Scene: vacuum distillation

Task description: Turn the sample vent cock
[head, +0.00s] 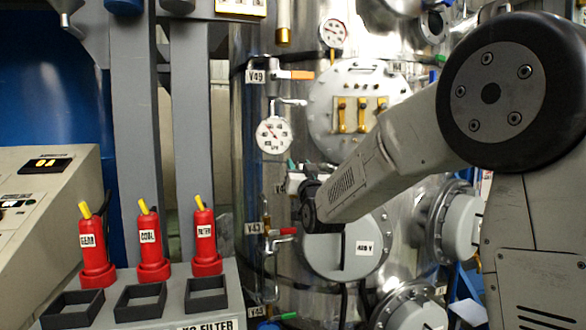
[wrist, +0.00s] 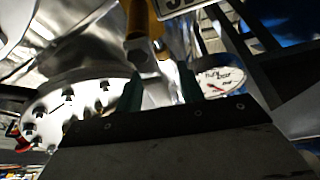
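No label in view reads "sample vent", so I cannot tell which cock is the sample vent cock. My gripper (head: 292,168) is in front of the tank below the gauge, partly hidden by my wrist. In the wrist view my gripper (wrist: 160,88) has its two green fingers apart, with no object visibly held between them.
A brass cylinder (head: 283,23) hangs above V49. Round flanged covers (head: 357,108) project from the tank. Three red bottle-like units with yellow tips (head: 148,245) stand at left beside open grey square holders (head: 140,302). A control console (head: 45,210) stands far left.

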